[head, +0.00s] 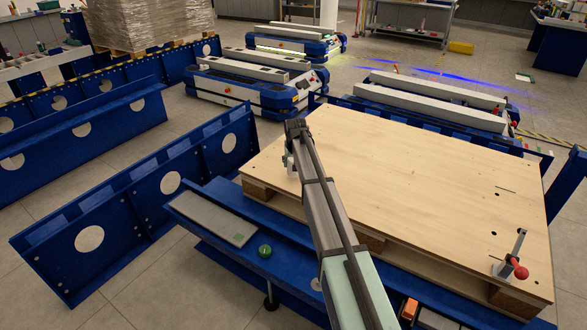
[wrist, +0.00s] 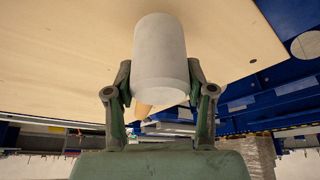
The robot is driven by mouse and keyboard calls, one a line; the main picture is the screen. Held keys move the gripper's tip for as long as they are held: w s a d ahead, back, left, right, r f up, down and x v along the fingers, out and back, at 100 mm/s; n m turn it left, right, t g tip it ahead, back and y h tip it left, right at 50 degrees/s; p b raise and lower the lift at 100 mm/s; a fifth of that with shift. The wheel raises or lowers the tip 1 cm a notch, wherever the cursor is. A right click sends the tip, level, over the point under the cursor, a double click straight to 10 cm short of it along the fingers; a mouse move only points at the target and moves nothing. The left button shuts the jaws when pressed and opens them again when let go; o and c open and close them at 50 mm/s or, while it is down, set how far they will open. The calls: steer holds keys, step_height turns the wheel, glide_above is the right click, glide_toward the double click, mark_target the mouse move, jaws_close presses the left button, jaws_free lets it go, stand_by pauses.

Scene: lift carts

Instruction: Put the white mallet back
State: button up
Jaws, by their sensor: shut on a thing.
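The white mallet (wrist: 160,50) fills the upper middle of the wrist view as a pale cylindrical head. A piece of its wooden handle (wrist: 144,109) shows behind it. My gripper (wrist: 160,80) is shut on the head, with one finger on each side. In the head view my gripper (head: 289,160) is at the far left edge of the wooden board (head: 420,180), mostly hidden by my arm. The mallet is too small and covered there to make out clearly. I cannot tell whether it touches the board.
A grey mat with a green square (head: 212,218) lies on the blue ledge (head: 290,268) at the front left, beside a green round knob (head: 265,251). A red-knobbed clamp (head: 518,266) stands at the board's right corner. Most of the board is bare.

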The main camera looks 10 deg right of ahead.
steer(key=shift+f, duration=1.15)
steer(key=o, duration=1.5)
steer(key=shift+f, duration=0.15)
steer(key=shift+c, duration=0.2)
steer(key=p+v, duration=0.2)
steer(key=v, duration=1)
